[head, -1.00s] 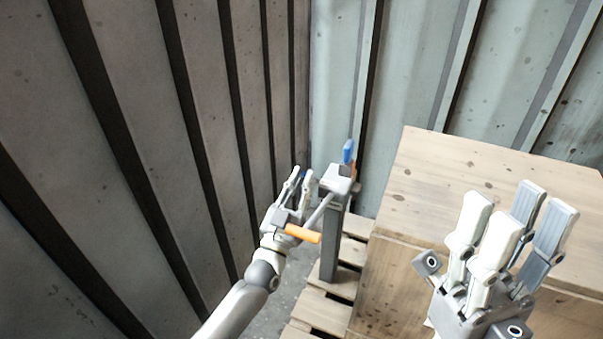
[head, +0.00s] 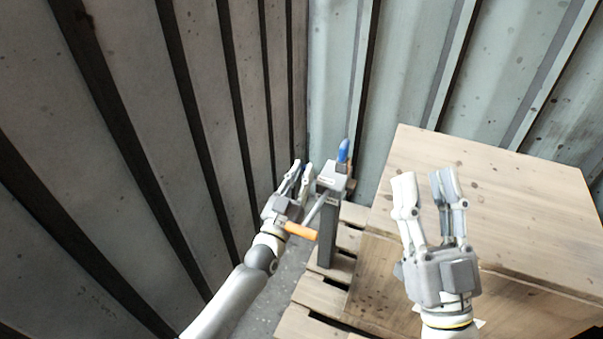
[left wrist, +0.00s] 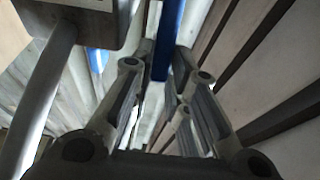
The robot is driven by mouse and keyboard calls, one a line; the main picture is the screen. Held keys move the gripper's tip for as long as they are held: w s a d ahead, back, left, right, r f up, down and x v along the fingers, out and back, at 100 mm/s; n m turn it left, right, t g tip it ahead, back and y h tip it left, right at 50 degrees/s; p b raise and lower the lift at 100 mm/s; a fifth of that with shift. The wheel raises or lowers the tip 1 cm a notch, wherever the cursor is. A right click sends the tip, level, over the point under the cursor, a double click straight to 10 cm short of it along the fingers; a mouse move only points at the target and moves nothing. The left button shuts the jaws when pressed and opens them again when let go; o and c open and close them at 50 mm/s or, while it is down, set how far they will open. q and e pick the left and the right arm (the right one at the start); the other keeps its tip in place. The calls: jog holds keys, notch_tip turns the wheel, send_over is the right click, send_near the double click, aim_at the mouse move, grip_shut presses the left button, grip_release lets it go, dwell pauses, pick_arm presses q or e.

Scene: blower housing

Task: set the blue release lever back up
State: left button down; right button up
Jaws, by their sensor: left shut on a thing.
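A grey metal head (head: 332,177) sits on a dark upright post (head: 327,236). A grey rod ending in an orange handle (head: 300,231) slopes from it towards the lower left. My left gripper (head: 301,168) is left of the head. In the left wrist view, the blue release lever (left wrist: 170,40) stands between its fingertips, and the gripper is shut on it; the lever's far end is out of frame. In the head view, the fingers mostly hide this. Another blue part (head: 343,150) stands upright behind the head. My right gripper (head: 426,178) is open and empty, right of the post.
A large wooden box (head: 500,195) stands at the right, below and behind my right gripper. The post stands by a slatted wooden pallet (head: 312,292). Corrugated metal walls (head: 130,150) close in the left and back. My left arm is close to the left wall.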

pick_arm(q)
jog(key=shift+r, duration=0.1)
jog(key=c, duration=1.7)
grip_release()
jog(key=v, duration=1.2)
